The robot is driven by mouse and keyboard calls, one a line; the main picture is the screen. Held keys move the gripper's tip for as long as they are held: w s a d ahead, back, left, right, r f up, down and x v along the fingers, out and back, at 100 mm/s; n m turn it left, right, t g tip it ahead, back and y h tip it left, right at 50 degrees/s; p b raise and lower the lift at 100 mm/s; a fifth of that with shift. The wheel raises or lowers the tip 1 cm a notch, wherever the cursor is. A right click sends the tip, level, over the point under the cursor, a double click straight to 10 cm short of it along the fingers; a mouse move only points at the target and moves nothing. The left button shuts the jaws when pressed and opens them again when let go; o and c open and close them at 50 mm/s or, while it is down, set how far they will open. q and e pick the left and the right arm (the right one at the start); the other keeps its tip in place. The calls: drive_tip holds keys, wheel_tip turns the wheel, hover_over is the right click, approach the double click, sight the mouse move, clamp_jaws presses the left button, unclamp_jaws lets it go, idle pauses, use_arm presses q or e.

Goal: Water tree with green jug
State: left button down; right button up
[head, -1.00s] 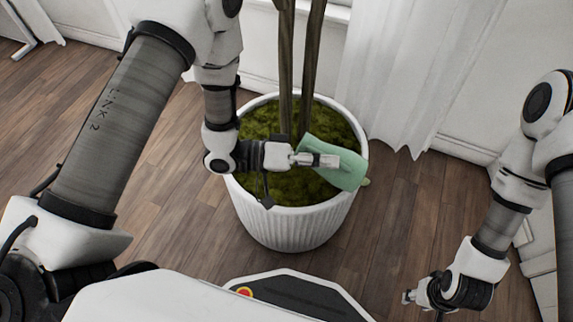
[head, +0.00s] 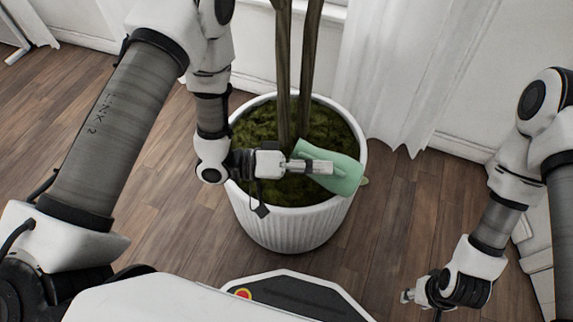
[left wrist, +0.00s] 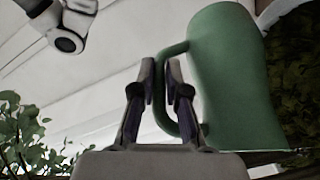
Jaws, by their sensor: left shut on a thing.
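The green jug (head: 340,174) is held tilted over the right part of the white ribbed planter (head: 290,228). My left gripper (head: 318,167) is shut on the jug's handle, which shows between the fingers in the left wrist view (left wrist: 165,95). The jug's body (left wrist: 232,80) fills the right of that view. The tree's trunks (head: 295,70) rise from mossy soil (head: 262,122) in the planter. No water is visible. My right gripper (head: 407,297) is at the lower right, away from the planter; its fingers are too small to tell open or shut.
A white curtain (head: 405,70) hangs by the wall behind the planter on the right. Wooden floor (head: 170,215) surrounds the planter and is clear.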

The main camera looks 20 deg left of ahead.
use_arm(q)
drive_tip(key=shift+s, duration=0.25)
drive_tip(key=shift+a+f+h, duration=0.25)
drive_tip(key=shift+h, duration=0.05)
use_arm(e)
drive_tip(key=shift+a+f, duration=0.25)
idle(0.8)
